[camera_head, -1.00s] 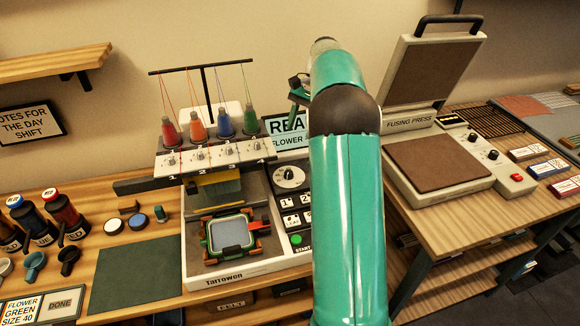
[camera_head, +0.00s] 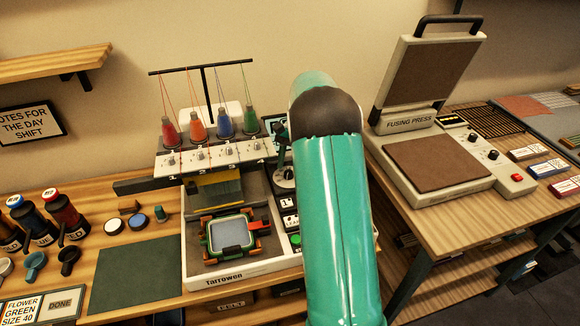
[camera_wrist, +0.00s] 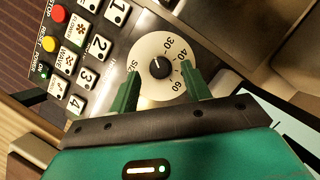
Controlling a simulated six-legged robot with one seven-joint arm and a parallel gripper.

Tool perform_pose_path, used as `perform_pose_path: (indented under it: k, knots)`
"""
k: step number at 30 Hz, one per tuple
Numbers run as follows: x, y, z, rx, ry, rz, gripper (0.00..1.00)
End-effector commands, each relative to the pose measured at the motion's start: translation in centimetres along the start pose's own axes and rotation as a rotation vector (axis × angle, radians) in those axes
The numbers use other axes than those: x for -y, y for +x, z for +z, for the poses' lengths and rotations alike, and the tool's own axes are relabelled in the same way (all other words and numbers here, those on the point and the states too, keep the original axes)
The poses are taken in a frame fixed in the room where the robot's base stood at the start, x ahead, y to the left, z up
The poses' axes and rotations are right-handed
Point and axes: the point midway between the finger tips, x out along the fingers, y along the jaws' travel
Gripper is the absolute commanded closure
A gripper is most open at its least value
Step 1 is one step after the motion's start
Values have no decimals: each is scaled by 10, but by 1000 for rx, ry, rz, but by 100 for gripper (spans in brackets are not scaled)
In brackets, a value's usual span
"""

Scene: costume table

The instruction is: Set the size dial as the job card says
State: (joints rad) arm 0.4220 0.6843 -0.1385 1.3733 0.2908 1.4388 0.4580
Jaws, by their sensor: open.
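The size dial is a white disc (camera_wrist: 141,50) with a round black knob (camera_wrist: 159,69), on the machine's dark panel. Numbers 30, 40 and 60 show on the disc. A small pale mark on the knob seems to lie on its upper side, left of the 30; I cannot read its exact setting. My gripper (camera_wrist: 161,76) is open, with one green finger on each side of the knob; contact is not visible. In the head view my arm partly hides the dial (camera_head: 285,172). The job card (camera_head: 22,308) at lower left reads flower, green, size 40.
The panel's numbered buttons (camera_wrist: 100,46) and stop, reset and power controls lie left of the dial in the wrist view. The embroidery machine's hoop (camera_head: 228,233) and thread cones (camera_head: 223,122) stand left of my arm. The fusing press (camera_head: 435,165) is at right.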

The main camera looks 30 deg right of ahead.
Motion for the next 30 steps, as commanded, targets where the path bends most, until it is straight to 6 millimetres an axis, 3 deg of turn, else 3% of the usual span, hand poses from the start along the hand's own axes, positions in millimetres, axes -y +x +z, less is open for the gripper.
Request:
perform_pose_path:
  k: [4,12,19,30]
  knots:
    - [0,11,0,0,0,0,52]
    - [0,12,0,0,0,0,52]
    - [0,12,0,0,1,0,96]
    - [-1,11,0,-1,42,-17,96]
